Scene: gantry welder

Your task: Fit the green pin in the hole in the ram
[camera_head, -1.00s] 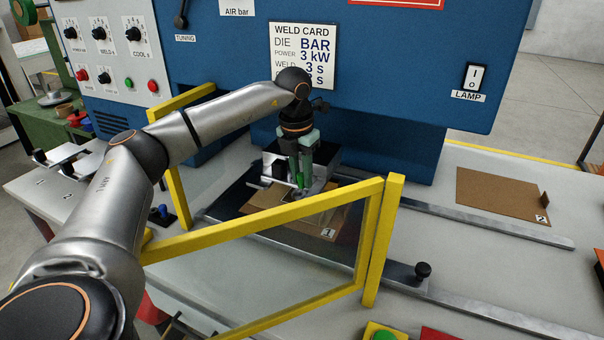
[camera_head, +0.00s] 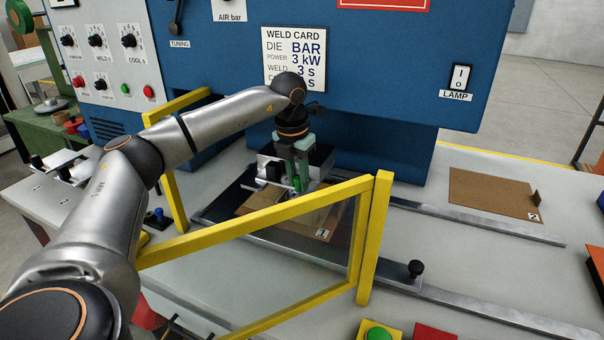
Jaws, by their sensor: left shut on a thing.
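My left gripper (camera_head: 298,178) points down in front of the blue welder, beyond the yellow frame. It is shut on the green pin (camera_head: 297,184), of which only a small bright green part shows between the fingers. A silver and black block (camera_head: 268,168), which seems to be the ram's tooling, is just left of and behind the gripper. The hole in the ram cannot be made out, and I cannot tell whether the pin touches the ram. My right gripper is not in view.
A yellow guard frame (camera_head: 370,240) with a clear pane stands in front of the work area. A brown board marked 1 (camera_head: 312,222) lies below the gripper. Another board marked 2 (camera_head: 490,192) lies right. Metal rails (camera_head: 470,290) cross the pale table.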

